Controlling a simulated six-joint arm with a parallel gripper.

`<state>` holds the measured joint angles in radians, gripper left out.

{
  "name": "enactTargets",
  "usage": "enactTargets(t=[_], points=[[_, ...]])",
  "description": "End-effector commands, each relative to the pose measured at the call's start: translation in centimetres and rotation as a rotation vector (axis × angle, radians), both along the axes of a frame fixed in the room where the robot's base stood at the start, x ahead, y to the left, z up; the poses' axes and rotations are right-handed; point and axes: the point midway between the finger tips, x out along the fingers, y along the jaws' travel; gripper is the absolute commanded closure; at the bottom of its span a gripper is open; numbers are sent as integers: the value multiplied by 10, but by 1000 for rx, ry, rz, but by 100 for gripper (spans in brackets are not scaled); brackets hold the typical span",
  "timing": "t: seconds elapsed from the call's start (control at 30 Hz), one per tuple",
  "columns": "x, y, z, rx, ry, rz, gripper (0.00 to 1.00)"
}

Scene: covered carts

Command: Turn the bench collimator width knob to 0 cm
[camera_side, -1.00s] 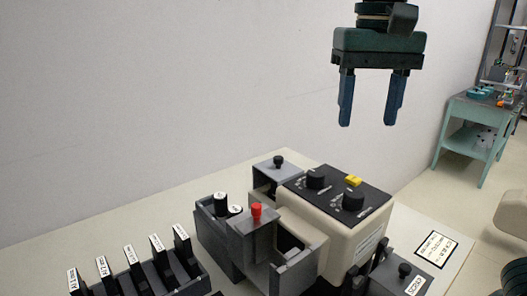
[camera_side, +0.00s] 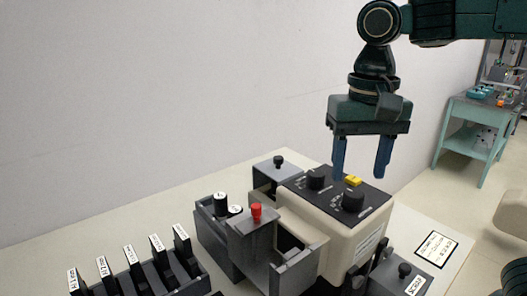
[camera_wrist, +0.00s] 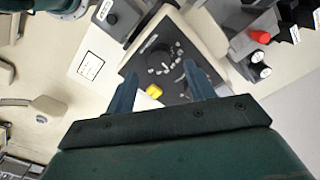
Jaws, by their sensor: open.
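The bench collimator (camera_side: 345,240) is a beige box with a black sloped top panel (camera_side: 335,210). The panel carries two black knobs, one farther left (camera_side: 316,180) and one nearer right (camera_side: 353,201), with a yellow piece (camera_side: 354,180) by its back edge. The panel's small print is too small to read, so I cannot tell which knob sets width. My gripper (camera_side: 360,174) is open and empty, pointing down above the panel's back part. In the wrist view, one knob (camera_wrist: 158,59) with white scale marks shows between the fingers (camera_wrist: 158,78); the right finger partly hides the other knob area.
A grey block with a red-topped post (camera_side: 256,212) and black cylinders stands left of the collimator. A rack of labelled black plates (camera_side: 140,275) is at the front left.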

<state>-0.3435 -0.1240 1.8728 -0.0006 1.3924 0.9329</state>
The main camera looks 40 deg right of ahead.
Motion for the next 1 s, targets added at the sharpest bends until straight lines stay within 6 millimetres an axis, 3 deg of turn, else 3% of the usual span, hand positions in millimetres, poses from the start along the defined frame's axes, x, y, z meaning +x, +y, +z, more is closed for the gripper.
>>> enactTargets(t=[0.3,0.77,0.8,1.0], points=[[0,0,-38,-1,2,0,46],[0,0,-47,0,1,0,46],[0,0,-47,0,1,0,48],[0,0,-47,-1,1,0,87]])
